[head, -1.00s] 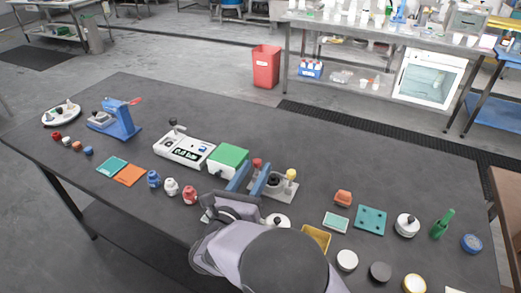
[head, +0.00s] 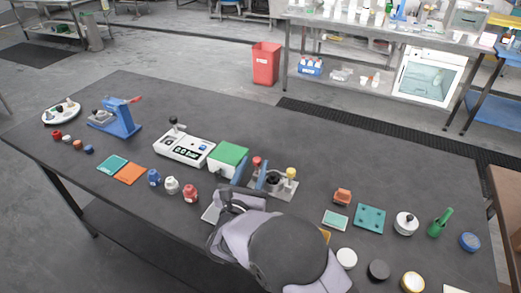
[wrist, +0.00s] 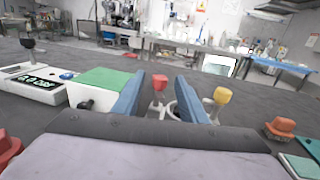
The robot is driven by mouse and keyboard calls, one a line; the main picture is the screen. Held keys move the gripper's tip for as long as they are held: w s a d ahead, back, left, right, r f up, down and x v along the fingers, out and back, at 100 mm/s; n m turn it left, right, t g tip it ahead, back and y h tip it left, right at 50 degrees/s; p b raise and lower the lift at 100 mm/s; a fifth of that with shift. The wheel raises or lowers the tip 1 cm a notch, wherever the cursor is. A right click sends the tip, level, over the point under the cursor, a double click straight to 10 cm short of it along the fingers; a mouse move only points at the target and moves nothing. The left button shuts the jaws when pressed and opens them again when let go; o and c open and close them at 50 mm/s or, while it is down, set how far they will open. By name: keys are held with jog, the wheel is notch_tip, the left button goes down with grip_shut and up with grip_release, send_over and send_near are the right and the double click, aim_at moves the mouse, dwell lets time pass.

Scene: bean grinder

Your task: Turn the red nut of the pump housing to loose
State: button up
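The pump housing (head: 277,184) is a grey plate with a dark round part. It stands at the middle of the table in the head view. The red nut (head: 257,161) sits on a post at its left side. A yellow knob (head: 291,173) stands at its right. My gripper (head: 251,166) is open, with two blue fingers pointing toward the housing. In the wrist view, the red nut (wrist: 159,82) shows in the gap between the fingertips (wrist: 160,78), with clear space on both sides. The yellow knob (wrist: 222,96) is right of the right finger. The fingers hide part of the housing.
A white device with a display (head: 183,149) and a green-topped box (head: 229,156) stand close on the left. An orange piece (head: 342,196) and a teal plate (head: 369,218) lie to the right. The table behind the housing is clear.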

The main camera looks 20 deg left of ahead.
jog(key=w, duration=0.2)
jog(key=w+a, duration=0.1)
jog(key=w, duration=0.2)
jog(key=w+p, duration=0.1)
jog(key=w, duration=0.1)
jog(key=shift+w+a, duration=0.15)
grip_shut()
